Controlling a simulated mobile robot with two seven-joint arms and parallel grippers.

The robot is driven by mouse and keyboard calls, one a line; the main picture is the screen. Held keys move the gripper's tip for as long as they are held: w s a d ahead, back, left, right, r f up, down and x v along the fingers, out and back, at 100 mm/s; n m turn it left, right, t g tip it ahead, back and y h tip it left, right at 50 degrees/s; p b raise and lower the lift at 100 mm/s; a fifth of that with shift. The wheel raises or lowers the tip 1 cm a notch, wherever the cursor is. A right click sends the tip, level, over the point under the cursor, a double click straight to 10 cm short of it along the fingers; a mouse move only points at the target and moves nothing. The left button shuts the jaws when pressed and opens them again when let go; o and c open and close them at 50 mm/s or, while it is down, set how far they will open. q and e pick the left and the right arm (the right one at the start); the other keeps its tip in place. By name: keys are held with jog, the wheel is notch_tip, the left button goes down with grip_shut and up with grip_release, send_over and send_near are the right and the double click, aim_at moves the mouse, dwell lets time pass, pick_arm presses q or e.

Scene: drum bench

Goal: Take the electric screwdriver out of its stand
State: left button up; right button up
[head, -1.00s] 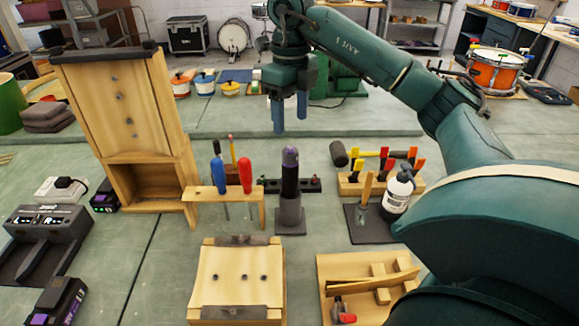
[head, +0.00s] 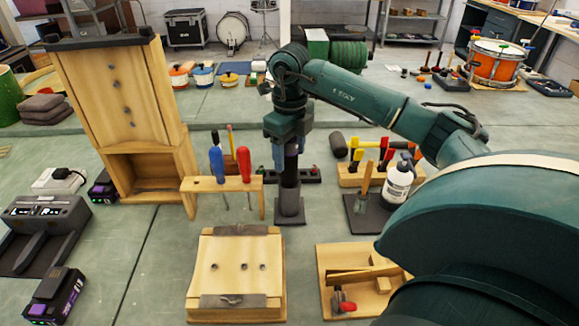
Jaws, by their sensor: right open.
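The electric screwdriver (head: 290,178) is dark and stands upright in its dark stand (head: 290,209), in the middle of the bench. Its upper part is largely hidden behind my right gripper. My right gripper (head: 289,157) points straight down over the screwdriver's top, with its blue fingers open, one on each side of the tool. I cannot tell whether the fingers touch it. The stand's base sits flat on the bench. My left gripper is not in view.
A wooden rack (head: 222,185) with hand screwdrivers stands close on the left. A hammer rack (head: 352,177) and a white bottle (head: 398,182) are on the right. A wooden block (head: 237,268) and a wooden tray (head: 328,256) lie in front. A tall wooden frame (head: 125,85) stands left.

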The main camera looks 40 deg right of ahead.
jog(key=shift+f, duration=0.55)
jog(key=c, duration=0.9)
grip_shut()
